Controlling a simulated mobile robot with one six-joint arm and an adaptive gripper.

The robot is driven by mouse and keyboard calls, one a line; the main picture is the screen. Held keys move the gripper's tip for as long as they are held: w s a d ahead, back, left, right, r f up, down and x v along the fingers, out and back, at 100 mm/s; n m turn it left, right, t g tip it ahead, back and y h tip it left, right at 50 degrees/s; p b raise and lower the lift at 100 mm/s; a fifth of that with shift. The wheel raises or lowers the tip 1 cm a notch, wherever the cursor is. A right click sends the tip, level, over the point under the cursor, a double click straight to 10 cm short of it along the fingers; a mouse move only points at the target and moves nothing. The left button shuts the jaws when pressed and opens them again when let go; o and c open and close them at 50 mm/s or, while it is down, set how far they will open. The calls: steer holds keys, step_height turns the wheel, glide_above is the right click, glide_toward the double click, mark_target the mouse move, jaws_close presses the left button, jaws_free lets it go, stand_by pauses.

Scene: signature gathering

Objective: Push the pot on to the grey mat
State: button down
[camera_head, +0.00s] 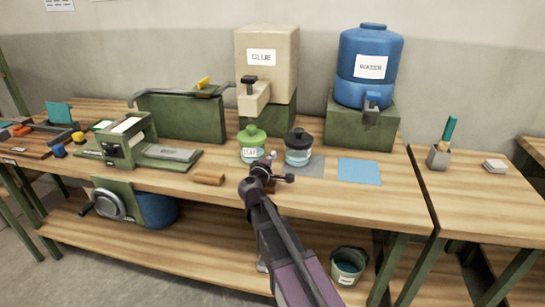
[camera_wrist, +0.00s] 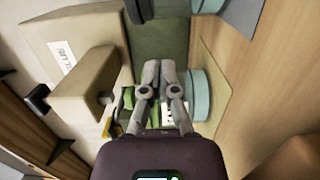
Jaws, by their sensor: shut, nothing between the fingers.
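Two small glass pots stand on the bench in the head view. One pot has a green lid (camera_head: 252,146) and a white label; the other has a black lid (camera_head: 298,155). The grey mat (camera_head: 315,168) lies flat on the bench, with the black-lidded pot at its left part. My gripper (camera_head: 279,172) is shut and empty, just in front of and between the two pots; touch cannot be judged. In the wrist view my gripper (camera_wrist: 159,67) has its fingertips together, and a pale teal rounded pot side (camera_wrist: 198,95) shows to their right, partly hidden.
A blue mat (camera_head: 359,171) lies right of the grey mat. The glue dispenser (camera_head: 266,50) and blue water tank (camera_head: 369,60) stand behind on green stands. A wooden block (camera_head: 208,177) lies left of my gripper. Bare bench lies along the front edge.

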mark_target(288, 149)
steer(key=shift+x, duration=4.25)
steer(key=shift+s+d, duration=0.1)
steer(key=shift+s+d, duration=1.2)
steer(key=shift+d, duration=0.05)
